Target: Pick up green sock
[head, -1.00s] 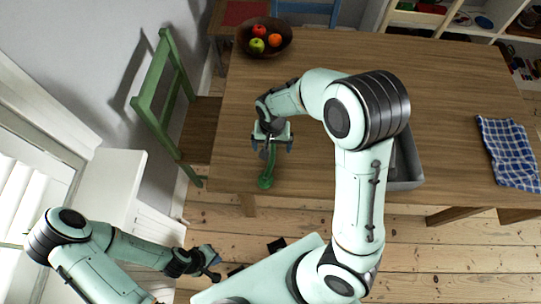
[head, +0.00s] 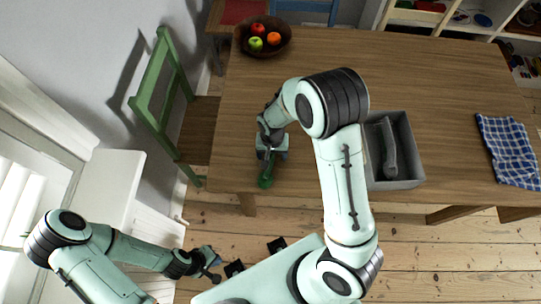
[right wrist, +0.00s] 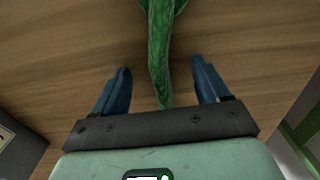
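The green sock (head: 266,179) lies on the wooden table near its front edge, left of centre. In the right wrist view the sock (right wrist: 160,55) runs lengthwise down the middle, its far end cut off at the top. My right gripper (head: 271,158) is over the sock and hides part of it in the head view. In the wrist view its blue fingers (right wrist: 163,82) are apart, one on each side of the narrow part of the sock, with gaps to both. My left gripper (head: 212,262) hangs off the table at lower left; its fingers are too small to read.
A grey open box (head: 405,184) with a long grey object (head: 388,150) in it stands right of my right arm. A fruit bowl (head: 263,48) is at the back left, a blue checked cloth (head: 510,152) at the right. A green chair (head: 160,95) stands left of the table.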

